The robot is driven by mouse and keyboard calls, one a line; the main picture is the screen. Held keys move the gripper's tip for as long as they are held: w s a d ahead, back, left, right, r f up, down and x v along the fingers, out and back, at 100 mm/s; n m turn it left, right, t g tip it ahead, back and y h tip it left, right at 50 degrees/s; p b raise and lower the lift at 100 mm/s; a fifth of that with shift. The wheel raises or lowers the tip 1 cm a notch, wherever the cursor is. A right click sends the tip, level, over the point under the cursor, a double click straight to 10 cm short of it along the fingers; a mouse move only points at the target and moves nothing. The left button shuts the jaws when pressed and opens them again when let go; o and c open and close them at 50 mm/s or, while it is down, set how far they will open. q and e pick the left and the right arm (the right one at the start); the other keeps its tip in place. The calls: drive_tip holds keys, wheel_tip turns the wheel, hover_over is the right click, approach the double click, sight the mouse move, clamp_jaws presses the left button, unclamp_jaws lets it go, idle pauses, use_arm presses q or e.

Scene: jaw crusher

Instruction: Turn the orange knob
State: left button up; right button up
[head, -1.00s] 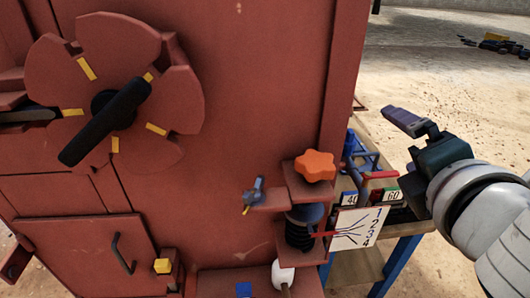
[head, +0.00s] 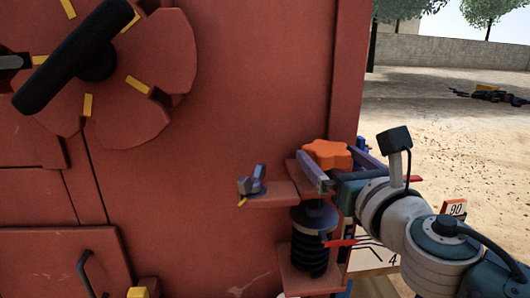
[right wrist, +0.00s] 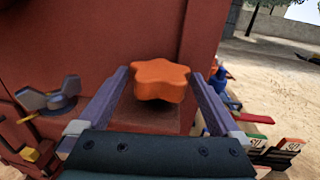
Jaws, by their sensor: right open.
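The orange knob (head: 326,154) is star-shaped and sits on a red bracket on the right side of the red machine. It also shows in the right wrist view (right wrist: 162,80). My right gripper (head: 340,168) is open around the knob, with one finger at its left front and the other at its right. My left gripper is not in view.
The red machine wall (head: 240,80) fills the left and middle. A small blue-grey wing handle (head: 252,186) sits on a bracket left of the knob. A black spring (head: 310,238) stands below. A large dial with a black handle (head: 75,60) is at upper left.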

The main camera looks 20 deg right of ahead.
sight(325, 151)
drive_tip(key=shift+w+d+b, duration=0.1)
drive_tip(key=shift+w+b, duration=0.2)
drive_tip(key=shift+w, duration=1.3)
drive_tip(key=c, duration=1.1)
